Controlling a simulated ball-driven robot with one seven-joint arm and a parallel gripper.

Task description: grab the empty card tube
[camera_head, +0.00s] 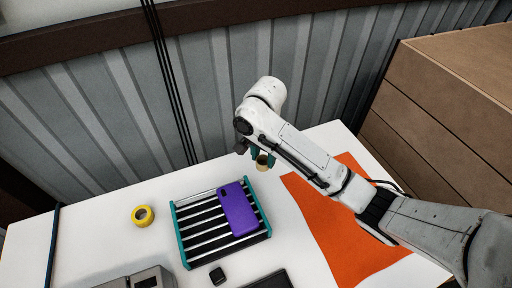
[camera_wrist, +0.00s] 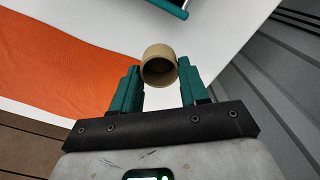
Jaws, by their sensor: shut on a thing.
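The empty card tube (camera_wrist: 158,58) is a short tan cylinder with an open, hollow end. In the wrist view it sits between the two teal fingertips of my gripper (camera_wrist: 156,76), which is shut on it. In the head view the tube (camera_head: 262,163) shows just below the teal fingers of my gripper (camera_head: 262,156), near the back edge of the white table. I cannot tell whether the tube touches the table.
An orange cloth (camera_head: 335,222) lies right of the tube. A teal-ended rack (camera_head: 183,243) with a purple phone (camera_head: 238,209) on it stands left of centre. A yellow tape roll (camera_head: 143,215), a small black item (camera_head: 217,276) and a grey device (camera_head: 150,280) lie further left and in front.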

